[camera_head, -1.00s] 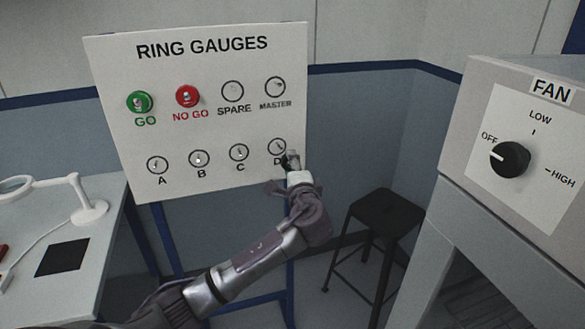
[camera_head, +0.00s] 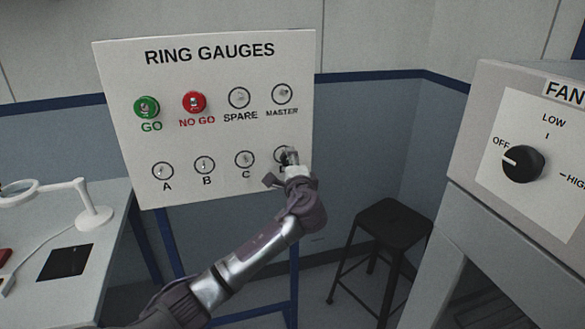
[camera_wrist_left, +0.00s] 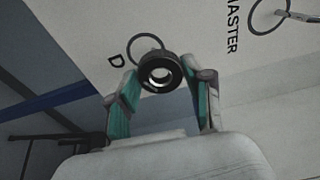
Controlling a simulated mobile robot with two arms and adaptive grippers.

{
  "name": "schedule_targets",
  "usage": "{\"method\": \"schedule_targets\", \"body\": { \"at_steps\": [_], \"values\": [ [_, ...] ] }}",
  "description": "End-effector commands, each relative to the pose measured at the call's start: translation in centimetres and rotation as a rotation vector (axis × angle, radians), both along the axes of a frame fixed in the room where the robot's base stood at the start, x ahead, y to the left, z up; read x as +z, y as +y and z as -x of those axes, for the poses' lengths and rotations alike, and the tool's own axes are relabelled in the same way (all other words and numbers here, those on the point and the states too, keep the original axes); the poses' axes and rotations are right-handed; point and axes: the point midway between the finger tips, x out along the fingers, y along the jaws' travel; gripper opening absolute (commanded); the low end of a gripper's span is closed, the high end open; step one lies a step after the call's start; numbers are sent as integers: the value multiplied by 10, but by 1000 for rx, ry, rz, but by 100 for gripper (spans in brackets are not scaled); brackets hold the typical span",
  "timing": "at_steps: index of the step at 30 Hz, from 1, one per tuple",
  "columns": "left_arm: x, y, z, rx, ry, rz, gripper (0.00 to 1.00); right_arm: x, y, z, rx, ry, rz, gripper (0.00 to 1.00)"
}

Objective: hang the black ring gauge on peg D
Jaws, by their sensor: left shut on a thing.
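The black ring gauge (camera_wrist_left: 160,73) is held between the two fingertips of my left gripper (camera_wrist_left: 162,80), which is shut on it. In the wrist view the ring is in front of the board, just beside the outlined circle of peg D (camera_wrist_left: 147,41) and overlapping its edge. The peg itself is hidden there, so I cannot tell whether the ring is around it. In the head view my left gripper (camera_head: 289,157) covers part of the peg D circle (camera_head: 279,150) and its label. My right gripper is not in view.
The white board (camera_head: 220,135) has a green gauge (camera_head: 147,107) at GO and a red gauge (camera_head: 193,102) at NO GO. Pegs A, B and C are bare. A black stool (camera_head: 393,222) and the FAN box (camera_head: 480,130) stand to the right. A table (camera_head: 95,255) with a lamp is left.

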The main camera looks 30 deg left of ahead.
Motion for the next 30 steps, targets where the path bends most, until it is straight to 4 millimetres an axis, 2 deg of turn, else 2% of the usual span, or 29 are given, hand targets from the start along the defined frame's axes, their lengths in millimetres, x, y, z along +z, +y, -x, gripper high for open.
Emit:
{"method": "schedule_targets", "body": {
  "at_steps": [16, 30],
  "values": [
    [-5, 24, -20, 0, -1, -1, 10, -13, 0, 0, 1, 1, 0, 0],
    [-5, 28, -24, -1, -1, -1, 10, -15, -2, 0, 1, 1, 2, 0]
  ]
}}
